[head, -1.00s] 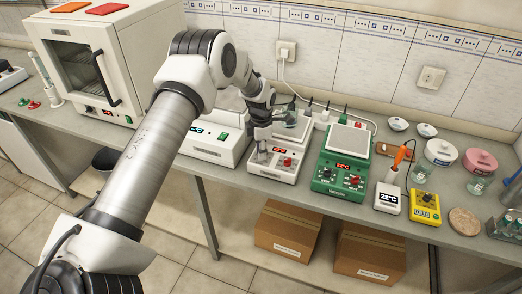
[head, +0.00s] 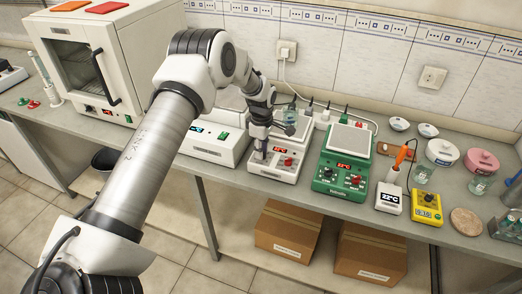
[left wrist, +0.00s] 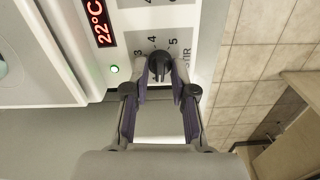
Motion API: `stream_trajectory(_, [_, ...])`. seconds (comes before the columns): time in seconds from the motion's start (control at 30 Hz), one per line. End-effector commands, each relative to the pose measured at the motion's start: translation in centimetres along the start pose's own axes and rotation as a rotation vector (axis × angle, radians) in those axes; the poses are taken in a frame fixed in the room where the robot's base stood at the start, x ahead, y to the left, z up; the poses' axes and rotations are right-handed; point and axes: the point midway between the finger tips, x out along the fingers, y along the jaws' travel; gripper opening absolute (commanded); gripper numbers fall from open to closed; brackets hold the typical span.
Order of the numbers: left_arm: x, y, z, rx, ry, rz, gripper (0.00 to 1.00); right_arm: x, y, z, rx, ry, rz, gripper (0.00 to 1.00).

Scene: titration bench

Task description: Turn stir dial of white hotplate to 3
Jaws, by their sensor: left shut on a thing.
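The white hotplate (head: 284,173) stands on the bench, left of a green hotplate. My left gripper (head: 261,157) points down at the left part of its front panel and covers the dial there in the head view. In the left wrist view my left gripper (left wrist: 161,73) is shut on the black stir dial (left wrist: 159,63), one fingertip on each side. Printed numbers, including 3, 4 and 5, surround the dial. I cannot clearly tell which number its pointer faces. My right gripper is not in view.
The green hotplate (head: 342,170) stands close on the right, and a white device (head: 212,143) close on the left. A glass vessel (head: 291,113) is behind my gripper. The hotplate's red display (left wrist: 101,22) reads 22°C in the left wrist view.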

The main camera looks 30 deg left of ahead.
Motion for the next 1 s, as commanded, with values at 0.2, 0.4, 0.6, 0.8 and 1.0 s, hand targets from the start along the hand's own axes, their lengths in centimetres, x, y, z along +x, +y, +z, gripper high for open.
stream_trajectory(0.2, [0.4, -0.2, 0.1, 0.202, -0.001, -0.007, 0.0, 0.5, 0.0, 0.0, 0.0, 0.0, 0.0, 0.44])
stream_trajectory(0.4, [0.4, -0.2, 0.1, 0.392, -0.002, -0.008, 0.0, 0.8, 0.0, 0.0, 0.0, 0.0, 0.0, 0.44])
stream_trajectory(0.6, [0.5, -0.2, 0.2, 0.582, -0.004, -0.01, 0.0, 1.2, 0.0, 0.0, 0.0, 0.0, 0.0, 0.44])
stream_trajectory(0.8, [0.5, -0.2, 0.2, 0.772, -0.006, -0.011, 0.0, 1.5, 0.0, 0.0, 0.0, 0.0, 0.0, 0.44])
stream_trajectory(1.0, [0.6, -0.2, 0.2, 0.962, -0.008, -0.012, 0.0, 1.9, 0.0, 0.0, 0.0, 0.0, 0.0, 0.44])
